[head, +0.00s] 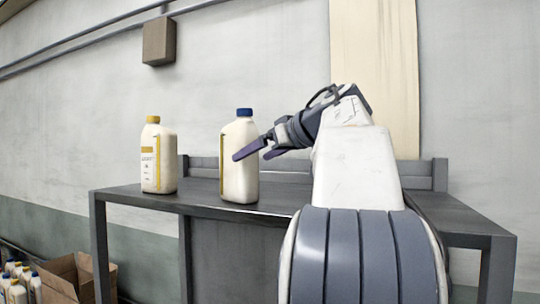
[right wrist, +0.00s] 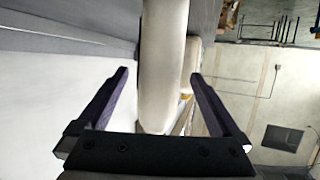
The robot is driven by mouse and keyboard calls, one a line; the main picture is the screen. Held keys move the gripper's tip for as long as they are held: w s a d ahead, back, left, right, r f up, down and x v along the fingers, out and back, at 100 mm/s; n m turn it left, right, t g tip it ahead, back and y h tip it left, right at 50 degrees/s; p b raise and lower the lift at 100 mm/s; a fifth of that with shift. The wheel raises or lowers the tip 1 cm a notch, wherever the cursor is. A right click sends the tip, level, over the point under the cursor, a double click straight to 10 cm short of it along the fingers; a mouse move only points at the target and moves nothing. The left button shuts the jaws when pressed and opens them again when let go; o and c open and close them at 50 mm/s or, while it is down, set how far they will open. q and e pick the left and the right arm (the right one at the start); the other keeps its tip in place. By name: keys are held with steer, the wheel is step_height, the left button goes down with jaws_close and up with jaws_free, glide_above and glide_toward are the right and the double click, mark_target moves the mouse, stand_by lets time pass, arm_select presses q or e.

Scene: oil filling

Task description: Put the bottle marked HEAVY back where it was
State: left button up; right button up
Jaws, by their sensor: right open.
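A white bottle with a blue cap (head: 240,180) stands upright on the dark table (head: 285,197). A second white bottle with a yellow cap (head: 158,160) stands upright to its left, with a yellow-and-white label. No word HEAVY is readable on either one. My right gripper (head: 252,155) is open at the blue-capped bottle's right side, one finger crossing in front of it. In the right wrist view, a pale bottle body (right wrist: 163,55) shows between the two open fingers (right wrist: 158,74), with gaps on both sides. My left gripper is not in view.
An open cardboard box (head: 75,278) and several white bottles (head: 20,285) are on the floor at lower left. A low back rail (head: 290,165) runs along the table's rear. The table top left of the yellow-capped bottle is bare.

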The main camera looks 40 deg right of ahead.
mark_target(240, 162)
steer(key=v, duration=0.5)
stand_by(0.5)
steer(key=p+x, duration=0.2)
steer(key=x, duration=1)
steer(key=shift+w+a+p, duration=0.1)
steer(key=shift+p, duration=0.25)
steer(key=shift+r, duration=0.85)
